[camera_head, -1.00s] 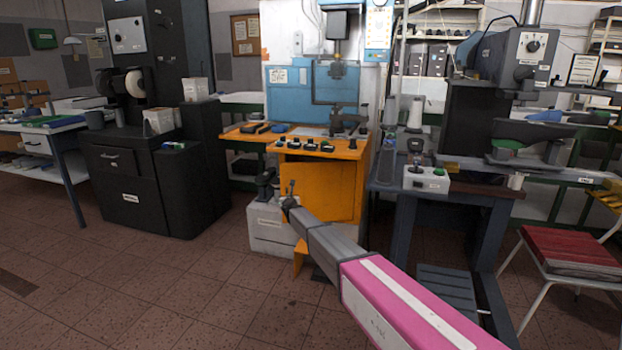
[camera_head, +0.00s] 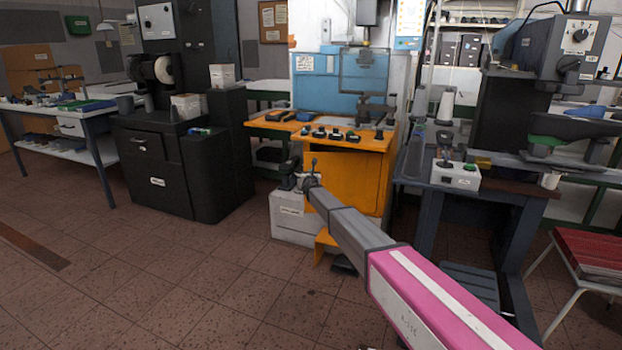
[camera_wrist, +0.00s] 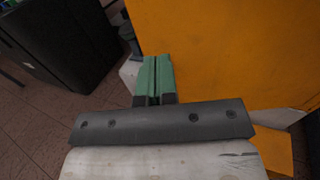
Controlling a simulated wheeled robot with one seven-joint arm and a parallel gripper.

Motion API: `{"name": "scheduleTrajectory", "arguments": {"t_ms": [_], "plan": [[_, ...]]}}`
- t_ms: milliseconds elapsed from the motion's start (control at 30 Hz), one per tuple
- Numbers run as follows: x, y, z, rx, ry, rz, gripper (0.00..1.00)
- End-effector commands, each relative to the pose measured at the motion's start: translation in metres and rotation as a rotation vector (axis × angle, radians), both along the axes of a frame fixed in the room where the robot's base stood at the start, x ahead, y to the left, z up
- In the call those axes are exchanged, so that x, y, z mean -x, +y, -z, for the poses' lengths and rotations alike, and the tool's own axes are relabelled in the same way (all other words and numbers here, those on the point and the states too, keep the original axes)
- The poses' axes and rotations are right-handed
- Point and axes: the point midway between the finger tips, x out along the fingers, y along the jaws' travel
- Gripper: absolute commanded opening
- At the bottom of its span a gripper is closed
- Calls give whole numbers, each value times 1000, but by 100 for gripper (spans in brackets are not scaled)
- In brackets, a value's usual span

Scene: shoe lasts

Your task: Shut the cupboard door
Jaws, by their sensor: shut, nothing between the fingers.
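The orange cupboard (camera_head: 352,182) stands under a worktop in the middle of the head view. Its flat front panel looks like the door; I cannot tell whether it stands ajar. In the wrist view a large orange panel (camera_wrist: 235,55) fills the upper right. My gripper (camera_wrist: 155,60) is shut and empty, its green fingers together beside the panel's left edge. In the head view my gripper (camera_head: 306,170) shows small at the cupboard's left side, partly hidden by my arm. I cannot tell whether it touches the panel.
A white box (camera_head: 293,222) stands at the cupboard's lower left. A black machine cabinet (camera_head: 160,165) stands further left, and a dark workbench (camera_head: 480,185) stands on the right. A red-seated stool (camera_head: 590,258) is at the right edge. The tiled floor (camera_head: 150,270) at front left is clear.

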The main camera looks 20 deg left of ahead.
Motion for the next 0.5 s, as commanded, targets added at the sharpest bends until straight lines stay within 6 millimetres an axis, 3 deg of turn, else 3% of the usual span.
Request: {"name": "scheduleTrajectory", "arguments": {"t_ms": [33,200,500], "plan": [[-14,5,1,0,0,0,0],[-43,15,1,0,1,0,0],[-67,23,0,1,1,-1,0]]}}
